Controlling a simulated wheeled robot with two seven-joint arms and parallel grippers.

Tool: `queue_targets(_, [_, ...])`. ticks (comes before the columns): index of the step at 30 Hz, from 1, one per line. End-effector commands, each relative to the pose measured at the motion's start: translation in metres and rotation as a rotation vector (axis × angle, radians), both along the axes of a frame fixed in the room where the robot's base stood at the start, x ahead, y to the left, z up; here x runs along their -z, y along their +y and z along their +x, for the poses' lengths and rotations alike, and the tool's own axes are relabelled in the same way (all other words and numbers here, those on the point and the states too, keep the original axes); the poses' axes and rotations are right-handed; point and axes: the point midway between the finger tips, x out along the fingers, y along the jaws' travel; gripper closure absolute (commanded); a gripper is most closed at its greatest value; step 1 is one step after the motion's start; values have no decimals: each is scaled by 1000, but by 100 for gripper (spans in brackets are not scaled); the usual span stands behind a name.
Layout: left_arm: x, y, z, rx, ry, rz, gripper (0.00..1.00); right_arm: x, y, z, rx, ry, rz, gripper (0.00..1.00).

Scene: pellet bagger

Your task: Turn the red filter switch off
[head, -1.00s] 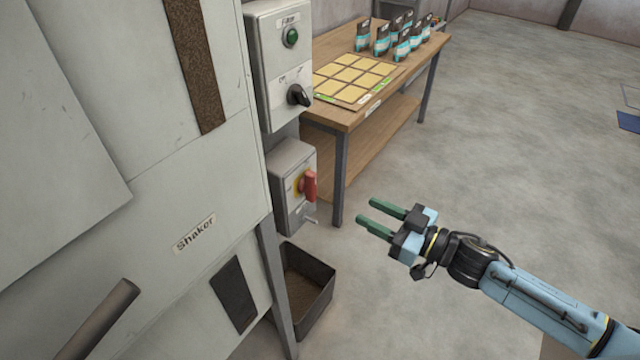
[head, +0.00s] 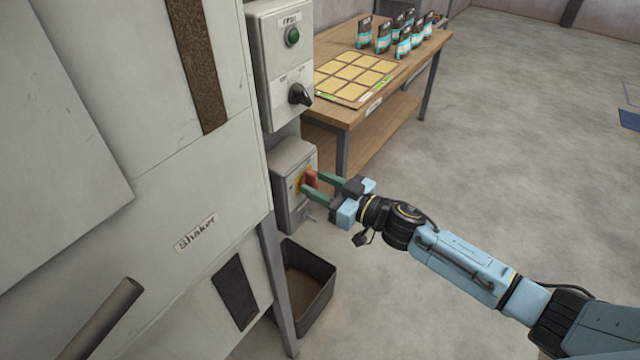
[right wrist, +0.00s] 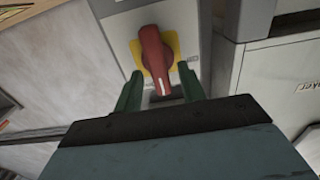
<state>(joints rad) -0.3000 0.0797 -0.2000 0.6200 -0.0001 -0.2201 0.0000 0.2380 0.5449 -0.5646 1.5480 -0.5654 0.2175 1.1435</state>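The red switch (head: 311,179) is a rotary handle on a yellow plate, on the front of a grey box (head: 288,160) at the side of the machine. In the right wrist view the red handle (right wrist: 154,58) stands nearly upright in the picture, slightly tilted, with a white mark at its lower end. My right gripper (head: 312,186) is at the switch. In the right wrist view its green fingers (right wrist: 160,85) are apart, one on each side of the handle's lower end, with gaps visible. My left gripper is not in view.
Above is a control box with a green button (head: 292,36) and a black knob (head: 300,95). A dark bin (head: 318,290) stands underneath. A wooden table (head: 345,113) with labelled bags is behind.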

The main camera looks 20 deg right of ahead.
Motion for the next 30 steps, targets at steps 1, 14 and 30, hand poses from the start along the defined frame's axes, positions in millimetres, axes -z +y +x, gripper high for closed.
queue_targets(1, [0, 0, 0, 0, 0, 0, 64, 0, 1, 1, 0, 1, -1, 60])
queue_targets(14, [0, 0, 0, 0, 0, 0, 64, 0, 1, 1, 0, 0, 0, 84])
queue_targets(30, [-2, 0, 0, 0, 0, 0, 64, 0, 2, 0, 0, -41, -53, 100])
